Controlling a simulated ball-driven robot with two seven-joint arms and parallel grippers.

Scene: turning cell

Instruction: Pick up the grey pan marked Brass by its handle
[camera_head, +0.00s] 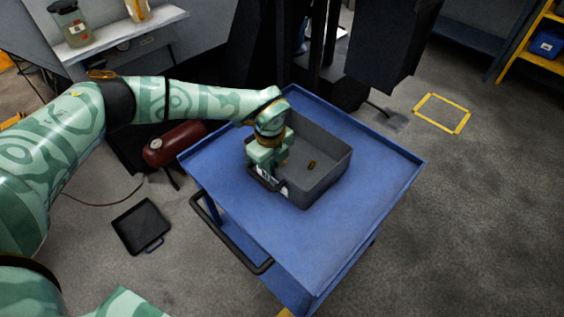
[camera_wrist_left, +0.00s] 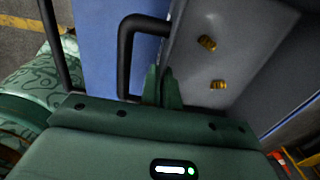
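The grey pan (camera_head: 325,180) sits on the blue cart top, with small brass-coloured pieces (camera_head: 311,163) inside. A white label shows on its near-left wall, partly hidden, and I cannot read it. Its dark U-shaped handle (camera_wrist_left: 125,55) stands out from that wall. My left gripper (camera_head: 268,170) is over the handle side of the pan. In the wrist view the left gripper's fingers (camera_wrist_left: 162,88) are close together at the pan's wall beside the handle, and the handle's long bar lies left of them, not between them. Whether they pinch anything is hidden. My right gripper is out of view.
The blue cart (camera_head: 290,245) has a raised rim and a dark push handle (camera_head: 225,240). A black tray (camera_head: 142,226) lies on the floor at left, near a red tank (camera_head: 172,145). The cart top in front of the pan is clear.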

